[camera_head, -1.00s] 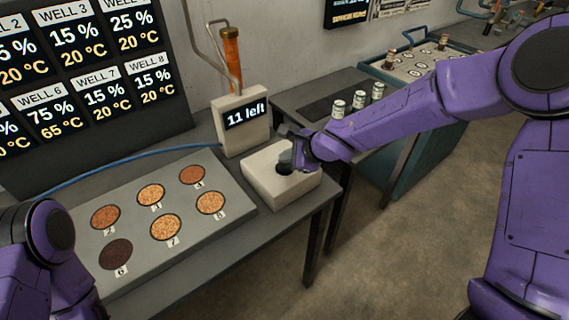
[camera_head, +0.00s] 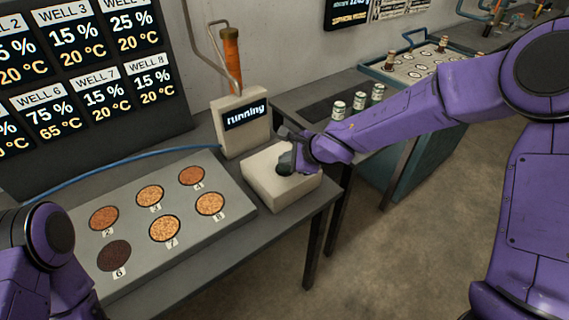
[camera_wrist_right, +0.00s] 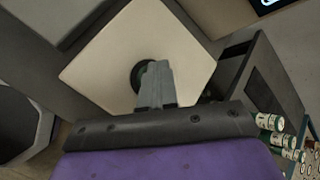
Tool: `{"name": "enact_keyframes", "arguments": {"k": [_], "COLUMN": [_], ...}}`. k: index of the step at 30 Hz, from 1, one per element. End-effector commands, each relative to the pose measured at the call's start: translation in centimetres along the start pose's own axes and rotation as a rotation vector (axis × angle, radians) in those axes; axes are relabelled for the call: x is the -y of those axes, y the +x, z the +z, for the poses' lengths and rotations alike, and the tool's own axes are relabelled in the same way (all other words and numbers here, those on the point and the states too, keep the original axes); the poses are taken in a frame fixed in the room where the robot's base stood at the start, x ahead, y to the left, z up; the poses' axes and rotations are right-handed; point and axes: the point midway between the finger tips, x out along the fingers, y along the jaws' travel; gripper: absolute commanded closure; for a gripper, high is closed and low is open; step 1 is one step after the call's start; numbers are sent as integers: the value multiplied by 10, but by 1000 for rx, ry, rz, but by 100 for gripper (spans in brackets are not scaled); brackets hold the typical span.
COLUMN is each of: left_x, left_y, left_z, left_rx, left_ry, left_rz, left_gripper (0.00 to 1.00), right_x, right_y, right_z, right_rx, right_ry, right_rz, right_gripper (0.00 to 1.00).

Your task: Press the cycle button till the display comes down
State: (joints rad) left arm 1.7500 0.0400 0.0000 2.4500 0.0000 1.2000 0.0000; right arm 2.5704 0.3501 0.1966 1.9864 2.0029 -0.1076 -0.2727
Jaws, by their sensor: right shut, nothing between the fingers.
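The cycle button is a dark round knob (camera_wrist_right: 139,77) on a cream box (camera_head: 262,190), mostly hidden by my right gripper. My right gripper (camera_head: 288,160) is shut and empty, its fingertips over the button; it also shows in the right wrist view (camera_wrist_right: 155,80). I cannot tell how far the button is pressed. The display (camera_head: 246,115) on the upright cream unit behind the box reads "running". My left arm shows at the left edge of the head view, but its gripper is out of view.
A grey plate (camera_head: 235,214) with several numbered wells lies left of the box. A blue hose (camera_head: 120,164) runs behind it. A dark board (camera_head: 90,85) lists well percentages and temperatures. Small labelled jars (camera_head: 359,101) stand on the bench to the right.

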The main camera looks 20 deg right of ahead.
Motion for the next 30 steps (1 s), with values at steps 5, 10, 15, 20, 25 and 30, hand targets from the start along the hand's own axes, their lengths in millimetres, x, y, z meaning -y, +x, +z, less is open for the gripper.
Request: {"name": "enact_keyframes", "arguments": {"k": [5, 10, 15, 20, 25, 30], "left_x": [1, 1, 1, 1, 3, 4], "left_y": [-8, -13, -12, -16, -30, -44], "left_z": [-3, -5, -5, -6, -12, -18], "left_rx": [0, 0, 0, 0, 0, 0], "left_ry": [0, 0, 0, 0, 0, 0], "left_rz": [0, 0, 0, 0, 0, 0], "left_gripper": [57, 57, 57, 57, 57, 57], "right_x": [6, 10, 9, 12, 22, 31], "right_y": [-8, -14, -13, -16, -30, -42], "right_z": [6, 10, 9, 12, 22, 30], "right_rx": [0, 0, 0, 1, 0, 1], "right_ry": [-1, 1, 0, 0, 0, 1], "right_rz": [0, 0, 0, -1, -1, -1], "right_gripper": [100, 100, 100, 100, 100, 100]}}
